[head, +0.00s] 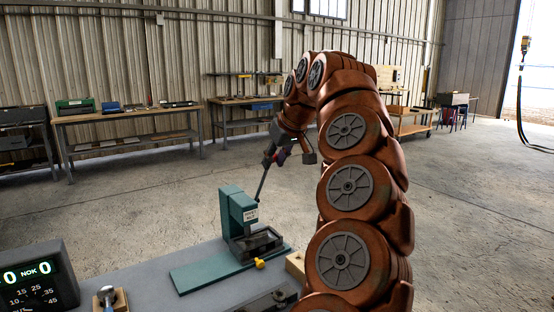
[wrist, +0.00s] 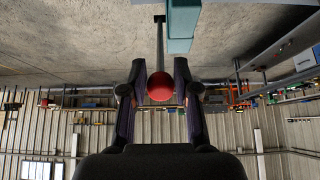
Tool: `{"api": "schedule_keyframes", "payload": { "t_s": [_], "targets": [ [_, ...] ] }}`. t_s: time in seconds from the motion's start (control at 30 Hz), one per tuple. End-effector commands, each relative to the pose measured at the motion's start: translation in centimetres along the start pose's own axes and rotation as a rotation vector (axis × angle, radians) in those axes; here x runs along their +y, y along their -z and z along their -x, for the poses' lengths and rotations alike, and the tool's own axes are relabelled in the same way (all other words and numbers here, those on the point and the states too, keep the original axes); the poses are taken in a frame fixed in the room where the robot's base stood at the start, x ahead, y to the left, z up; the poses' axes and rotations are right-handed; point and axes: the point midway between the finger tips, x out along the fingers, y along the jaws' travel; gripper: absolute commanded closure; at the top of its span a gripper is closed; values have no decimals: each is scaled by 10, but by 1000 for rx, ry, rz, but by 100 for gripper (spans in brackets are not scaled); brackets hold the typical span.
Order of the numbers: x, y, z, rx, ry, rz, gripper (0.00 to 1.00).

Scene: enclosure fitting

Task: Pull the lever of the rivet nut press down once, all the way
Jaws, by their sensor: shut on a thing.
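The rivet nut press (head: 232,212) is a teal upright frame on a flat teal base, standing on the grey bench in the head view. Its dark lever (head: 262,183) points steeply upward from the press head, tilted slightly to the right. My gripper (head: 273,155) is at the lever's upper end, above the press. In the wrist view, the red ball knob (wrist: 160,87) of the lever sits between the two fingers of my gripper (wrist: 160,95), which is shut on it. The lever rod (wrist: 160,45) runs from the knob towards the teal press body (wrist: 183,25).
On the bench, a counter display (head: 38,275) reading NOK stands at the left, beside a small metal-topped tool (head: 107,297). A yellow knob (head: 260,264) and a wooden block (head: 294,264) are at the press's front right. Workbenches (head: 130,116) line the far wall.

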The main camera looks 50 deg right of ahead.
Motion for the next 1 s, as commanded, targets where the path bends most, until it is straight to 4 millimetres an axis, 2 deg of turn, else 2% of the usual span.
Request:
{"api": "schedule_keyframes", "payload": {
  "t_s": [0.03, 0.17, 0.37, 0.7, 1.0],
  "targets": [
    [1, 8, 6, 5, -4, -2, 100],
    [2, 18, 8, 7, -3, -3, 100],
    [2, 23, 6, 9, -4, -2, 100],
    [1, 46, 5, 5, -4, -1, 100],
    [1, 57, 4, 8, -3, -1, 100]
  ]
}}
